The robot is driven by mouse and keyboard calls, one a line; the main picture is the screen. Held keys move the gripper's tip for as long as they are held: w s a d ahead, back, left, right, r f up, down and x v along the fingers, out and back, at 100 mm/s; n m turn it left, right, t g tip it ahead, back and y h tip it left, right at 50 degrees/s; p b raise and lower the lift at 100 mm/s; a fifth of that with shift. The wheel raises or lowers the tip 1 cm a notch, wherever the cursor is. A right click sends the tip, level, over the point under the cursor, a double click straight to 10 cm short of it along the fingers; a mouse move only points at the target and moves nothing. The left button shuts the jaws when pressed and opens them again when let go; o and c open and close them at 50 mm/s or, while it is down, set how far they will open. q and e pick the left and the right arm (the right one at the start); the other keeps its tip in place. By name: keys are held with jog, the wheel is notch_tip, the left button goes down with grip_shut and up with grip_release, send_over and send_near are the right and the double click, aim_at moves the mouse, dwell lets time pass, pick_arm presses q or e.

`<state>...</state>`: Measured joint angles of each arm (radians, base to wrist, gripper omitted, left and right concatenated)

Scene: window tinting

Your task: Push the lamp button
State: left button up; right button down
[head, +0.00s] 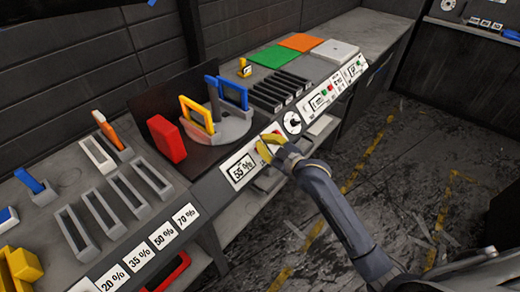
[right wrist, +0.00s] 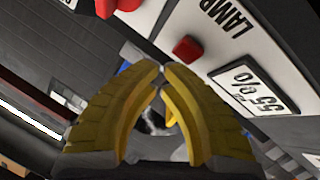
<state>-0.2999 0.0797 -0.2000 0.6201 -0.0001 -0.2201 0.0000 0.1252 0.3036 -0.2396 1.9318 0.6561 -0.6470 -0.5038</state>
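A red lamp button (right wrist: 187,48) sits on the white control panel in the right wrist view, beside the word LAMP and the 55 % display (right wrist: 254,88). That display also shows in the head view (head: 241,168). My right gripper (head: 268,147) has yellow fingers and is at the panel's front, just right of the display. In the right wrist view the gripper (right wrist: 161,76) has its fingertips drawn together, with nothing seen between them. The button lies just beyond the fingertips in that view; I cannot tell whether they touch. My left gripper is not seen.
A round dial (head: 292,122) is just right of the gripper. A red block (head: 167,139) and a yellow frame (head: 197,114) stand behind the panel. Several slotted holders (head: 75,235) line the left bench. The floor (head: 400,150) in front is open.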

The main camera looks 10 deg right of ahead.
jog(key=shift+s+d+r, duration=0.5)
jog(key=shift+s+r, duration=0.2)
jog(key=shift+r, duration=0.15)
jog(key=shift+s+d+r, duration=0.5)
jog(key=shift+s+r, duration=0.15)
jog(key=shift+r, duration=0.2)
